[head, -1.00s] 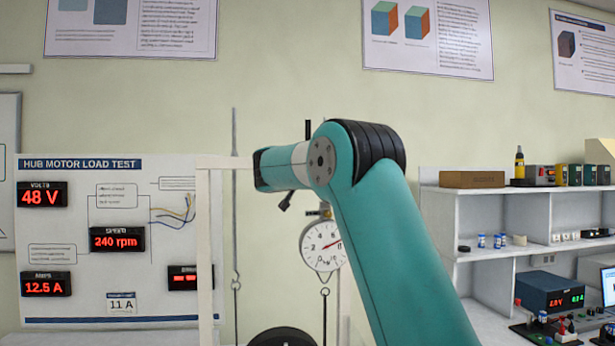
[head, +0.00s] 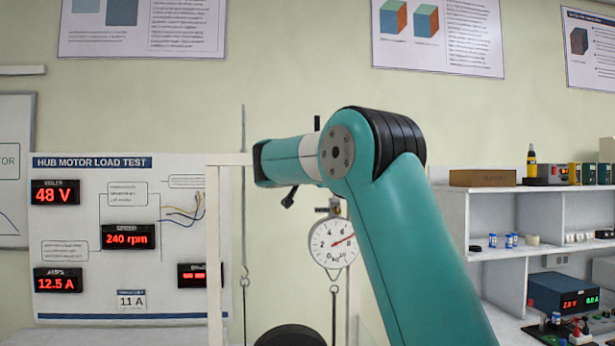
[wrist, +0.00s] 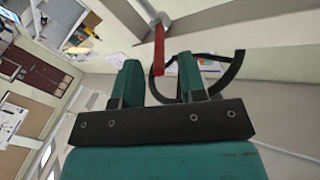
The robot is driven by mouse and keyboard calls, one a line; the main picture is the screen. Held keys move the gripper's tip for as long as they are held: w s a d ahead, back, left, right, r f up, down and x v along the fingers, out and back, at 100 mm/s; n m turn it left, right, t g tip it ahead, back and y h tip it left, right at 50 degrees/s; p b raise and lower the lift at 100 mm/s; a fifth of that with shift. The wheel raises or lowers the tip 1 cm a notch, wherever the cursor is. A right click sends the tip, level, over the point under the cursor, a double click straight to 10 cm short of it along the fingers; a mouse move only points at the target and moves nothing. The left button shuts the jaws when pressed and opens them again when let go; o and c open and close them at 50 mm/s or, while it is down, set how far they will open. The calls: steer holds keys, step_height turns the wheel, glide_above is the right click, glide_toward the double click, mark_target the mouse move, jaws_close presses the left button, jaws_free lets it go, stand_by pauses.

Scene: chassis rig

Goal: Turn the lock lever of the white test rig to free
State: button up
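In the wrist view a red lever (wrist: 159,50) hangs from a grey pivot on a pale bar, its free end between the two teal fingers of my gripper (wrist: 158,72). The fingers are apart, with space on both sides of the lever; I see no contact. A black curved piece (wrist: 236,75) arcs behind the fingers. In the head view the white test rig (head: 213,270) stands behind my teal arm, with a round dial scale (head: 333,242) and part of a black wheel (head: 290,336). The lever and gripper cannot be made out clearly there.
The hub motor test board (head: 130,290) at left reads 48 V, 240 rpm and 12.5 A. A white shelf unit (head: 475,212) with instruments stands at right. Thin rods and hooks (head: 244,270) hang beside the rig's upright.

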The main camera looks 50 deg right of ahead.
steer(key=b+v, duration=0.4)
steer(key=v, duration=1)
steer(key=shift+s, duration=0.15)
steer(key=w+a+f+n+t+y, duration=0.1)
steer(key=a+f+n+t+y, duration=0.2)
steer(key=a+f+n+y, duration=1.4)
steer(key=s+a+f+n+g+y, duration=0.1)
steer(key=s+a+f+n+g, duration=0.2)
steer(key=s+a+f, duration=0.2)
steer(key=s+a+f+n+g+y, duration=0.1)
steer(key=s+a+f+n+g, duration=0.2)
steer(key=s, duration=0.9)
steer(key=s+a+f+n+g+y, duration=0.2)
steer(key=s+a+f+n+g, duration=0.1)
steer(key=s+a+f, duration=0.5)
steer(key=shift+s+a+f, duration=0.4)
steer(key=shift+f, duration=0.25)
